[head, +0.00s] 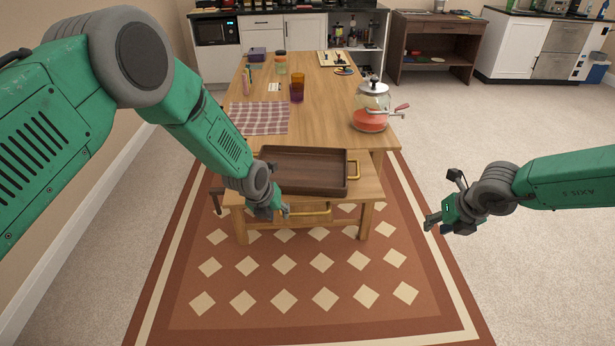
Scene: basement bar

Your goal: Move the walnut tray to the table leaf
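The walnut tray (300,181) is a dark brown, empty rectangular tray with raised walls and a brass handle (354,170) at its right end. It lies flat on a lower wooden surface (370,188) at the near end of the wooden table (330,95). I cannot tell whether this surface is the table leaf. My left gripper (277,212) is in front of the tray's near left corner, apparently empty; its fingers are too small to read. My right gripper (436,222) is open and empty, right of the table.
A checked cloth (259,118), a purple cup (297,91) and a cutting board (333,59) are also on the tabletop. Patterned rug (285,299) lies clear in front.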

